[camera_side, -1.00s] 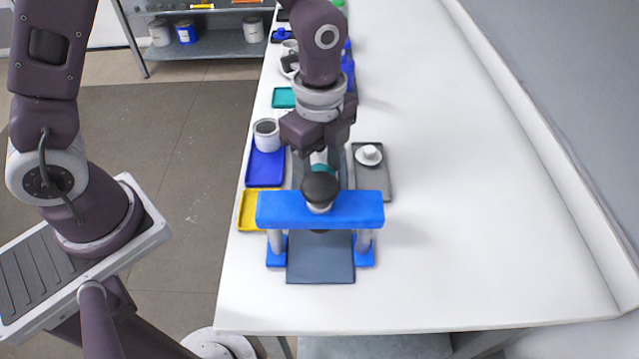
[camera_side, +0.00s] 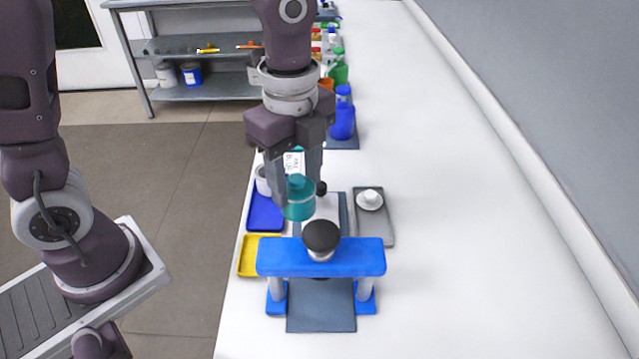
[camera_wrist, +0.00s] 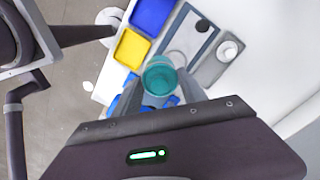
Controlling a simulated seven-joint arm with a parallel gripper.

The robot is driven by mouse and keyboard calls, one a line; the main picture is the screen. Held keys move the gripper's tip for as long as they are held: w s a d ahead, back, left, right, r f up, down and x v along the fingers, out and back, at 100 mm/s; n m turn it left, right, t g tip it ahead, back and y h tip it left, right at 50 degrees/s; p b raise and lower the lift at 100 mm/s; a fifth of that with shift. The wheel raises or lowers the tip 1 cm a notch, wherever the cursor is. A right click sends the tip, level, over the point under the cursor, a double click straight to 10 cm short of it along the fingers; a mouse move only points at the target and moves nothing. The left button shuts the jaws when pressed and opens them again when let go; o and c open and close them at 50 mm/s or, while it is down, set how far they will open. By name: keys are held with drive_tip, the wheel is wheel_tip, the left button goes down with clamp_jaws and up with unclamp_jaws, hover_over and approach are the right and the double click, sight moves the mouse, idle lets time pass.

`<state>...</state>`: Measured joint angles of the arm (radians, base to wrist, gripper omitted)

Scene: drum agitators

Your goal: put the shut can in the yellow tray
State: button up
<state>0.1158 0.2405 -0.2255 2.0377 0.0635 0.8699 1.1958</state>
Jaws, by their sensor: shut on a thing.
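My gripper (camera_side: 298,198) is shut on a teal can (camera_side: 300,204) with a rounded teal top, held above the bench behind the blue press frame. In the wrist view the can (camera_wrist: 160,80) shows as a teal round between the fingers (camera_wrist: 160,98). A white patch with lettering (camera_side: 294,163) shows between the fingers above it. The yellow tray (camera_side: 250,258) lies at the bench's left edge, left of and nearer than the can; the press hides its right end. In the wrist view the yellow tray (camera_wrist: 131,48) looks empty.
The blue press frame (camera_side: 320,258) with a black knob (camera_side: 321,235) stands close by. A blue tray (camera_side: 264,215) with a pale can (camera_side: 262,180) is behind the yellow tray. A grey tray (camera_side: 377,228) holds a white round piece (camera_side: 370,199). The bench right of these is clear.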

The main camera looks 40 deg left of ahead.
drive_tip(key=shift+s+a+f, duration=0.55)
drive_tip(key=shift+s+f, duration=0.55)
drive_tip(key=shift+f, duration=0.35)
drive_tip(key=shift+s+a+f, duration=0.6)
drive_tip(key=shift+s+f, duration=0.45)
drive_tip(key=shift+f, duration=0.4)
drive_tip(key=shift+s+a+f, duration=0.55)
drive_tip(key=shift+s+f, duration=0.55)
drive_tip(key=shift+f, duration=0.35)
drive_tip(key=shift+f, duration=0.4)
drive_tip(key=o, duration=1.4)
drive_tip(key=shift+o, duration=0.3)
drive_tip(key=shift+o, duration=1.4)
